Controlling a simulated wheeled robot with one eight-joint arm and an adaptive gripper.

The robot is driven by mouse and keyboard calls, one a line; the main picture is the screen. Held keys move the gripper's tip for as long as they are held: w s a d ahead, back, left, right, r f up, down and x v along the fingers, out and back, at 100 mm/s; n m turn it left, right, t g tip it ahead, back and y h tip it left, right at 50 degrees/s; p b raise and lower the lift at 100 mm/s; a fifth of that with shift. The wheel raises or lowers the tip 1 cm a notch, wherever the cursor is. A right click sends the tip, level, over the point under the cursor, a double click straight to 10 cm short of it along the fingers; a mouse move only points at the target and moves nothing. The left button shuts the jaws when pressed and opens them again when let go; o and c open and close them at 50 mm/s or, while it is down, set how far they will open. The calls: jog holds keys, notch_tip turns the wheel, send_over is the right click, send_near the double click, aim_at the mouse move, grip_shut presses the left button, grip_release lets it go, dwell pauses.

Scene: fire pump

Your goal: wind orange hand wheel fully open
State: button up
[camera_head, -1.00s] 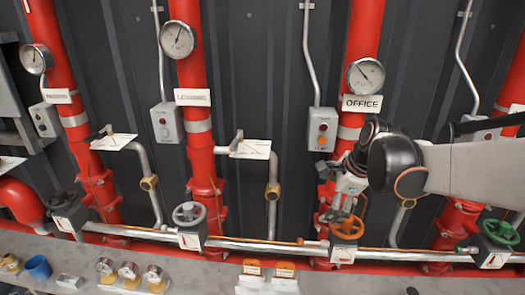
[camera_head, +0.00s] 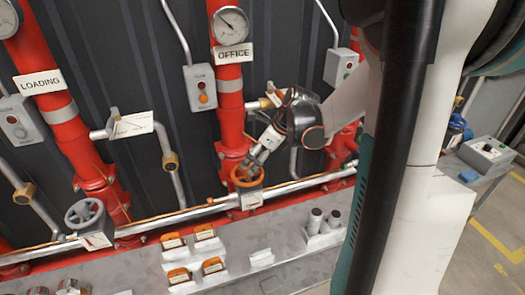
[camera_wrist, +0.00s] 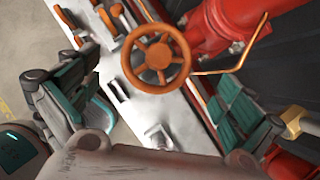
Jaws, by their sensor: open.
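The orange hand wheel (camera_head: 248,178) sits on the valve at the foot of the red OFFICE pipe (camera_head: 232,110). In the wrist view the spoked wheel (camera_wrist: 158,56) is seen nearly face-on, with its orange hub and whole rim showing. My gripper (camera_head: 257,160) is just above the wheel in the head view and overlaps its far right side there. In the wrist view my gripper (camera_wrist: 160,80) is open, with one green-padded finger on each side of the wheel and clear gaps to the rim. Nothing is held.
A grey hand wheel (camera_head: 85,214) is on the LOADING line at left. A silver horizontal pipe (camera_head: 180,219) runs by the valves. Orange-topped blocks (camera_head: 205,232) and two grey cylinders (camera_head: 315,220) stand on the grey bench (camera_head: 240,270). A grey control box (camera_head: 487,153) is at right.

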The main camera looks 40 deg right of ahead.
aim_at(248, 167)
jog(key=b+x, duration=0.2)
jog(key=x, duration=0.5)
jog(key=shift+w+a+f, duration=0.1)
jog(key=shift+w+f, duration=0.1)
jog(key=shift+f, duration=0.05)
